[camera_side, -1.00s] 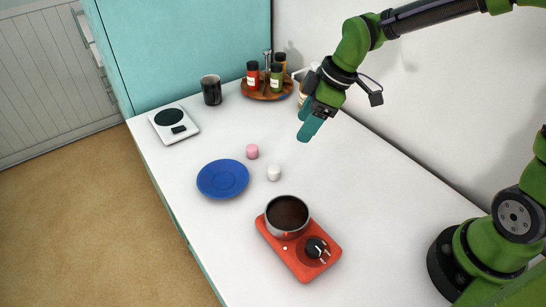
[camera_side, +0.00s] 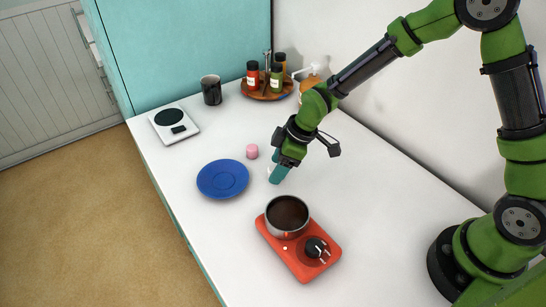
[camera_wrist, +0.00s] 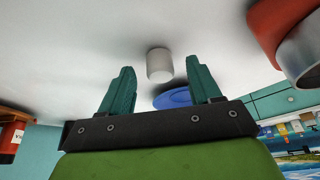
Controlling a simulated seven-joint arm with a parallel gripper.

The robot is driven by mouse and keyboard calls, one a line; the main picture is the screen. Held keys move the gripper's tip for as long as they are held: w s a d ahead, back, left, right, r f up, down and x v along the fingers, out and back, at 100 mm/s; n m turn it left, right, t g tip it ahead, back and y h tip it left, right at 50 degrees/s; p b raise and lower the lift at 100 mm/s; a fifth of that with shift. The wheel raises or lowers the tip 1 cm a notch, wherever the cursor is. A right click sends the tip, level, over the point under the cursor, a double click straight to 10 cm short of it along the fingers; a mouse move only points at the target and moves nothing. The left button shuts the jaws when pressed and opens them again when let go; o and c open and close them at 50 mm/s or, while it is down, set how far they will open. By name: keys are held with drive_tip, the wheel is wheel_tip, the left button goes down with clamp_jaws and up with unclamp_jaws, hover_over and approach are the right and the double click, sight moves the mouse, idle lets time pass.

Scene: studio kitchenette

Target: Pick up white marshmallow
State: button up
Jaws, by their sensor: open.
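The white marshmallow (camera_wrist: 160,66) is a short white cylinder on the counter. In the wrist view it shows just beyond the fingertips, in line with the gap between them. My gripper (camera_wrist: 159,78) is open and empty, with its two teal fingers spread. In the side view my gripper (camera_side: 275,178) is low over the counter and hides most of the white marshmallow, of which only a sliver shows at the left of the fingers. I cannot tell whether they touch.
A pink marshmallow (camera_side: 252,152) and a blue plate (camera_side: 222,179) lie to the left of my gripper. A pot (camera_side: 287,217) stands on a red burner (camera_side: 316,264) in front. A scale (camera_side: 174,124), dark mug (camera_side: 211,90) and spice tray (camera_side: 266,95) stand farther back.

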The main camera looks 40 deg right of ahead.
drive_tip(key=shift+x, duration=0.75)
drive_tip(key=c, duration=1.1)
drive_tip(key=shift+r, duration=0.1)
drive_tip(key=shift+r, duration=0.6)
wheel_tip(320, 180, up, 2)
drive_tip(key=shift+r, duration=0.15)
drive_tip(key=s+d, duration=0.1)
drive_tip(key=s, duration=0.3)
drive_tip(key=s+d, duration=0.2)
drive_tip(key=s, duration=0.2)
drive_tip(key=s+d+r, duration=0.1)
drive_tip(key=s+d, duration=0.1)
drive_tip(key=s, duration=0.3)
drive_tip(key=shift+s+d+r, duration=0.1)
drive_tip(key=shift+s+d, duration=0.1)
drive_tip(key=shift+s, duration=0.3)
drive_tip(key=shift+s+d+r, duration=0.1)
drive_tip(key=shift+s+d, duration=0.05)
drive_tip(key=shift+s, duration=0.4)
